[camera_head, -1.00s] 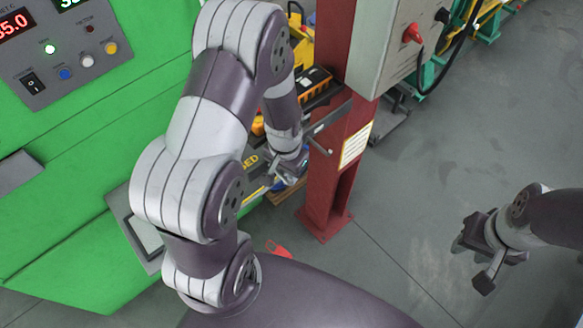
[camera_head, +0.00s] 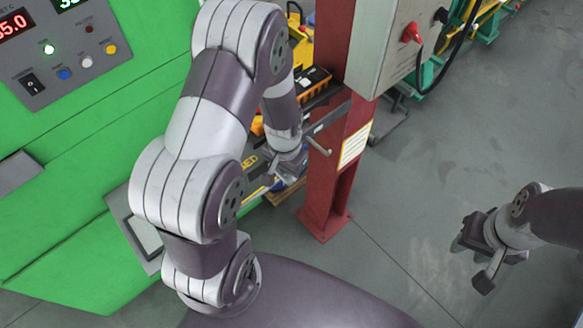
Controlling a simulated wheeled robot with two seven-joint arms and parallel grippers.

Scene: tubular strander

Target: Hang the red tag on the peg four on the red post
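The red post (camera_head: 325,195) stands upright at the centre. A grey peg (camera_head: 319,147) sticks out from its left side, near a grey bar fixed across the post; I cannot read which peg number it is. My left gripper (camera_head: 288,172) is left of the post, just below that peg, pointing away from me. Its fingers are small and partly hidden, so I cannot tell whether they are open or what they hold. No red tag is visible now. My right gripper (camera_head: 477,260) is open and empty over the floor at the right.
A grey control box (camera_head: 395,45) with a red knob is mounted on the post. The green machine (camera_head: 75,190) with its panel fills the left. Yellow and black items (camera_head: 312,82) sit behind my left forearm.

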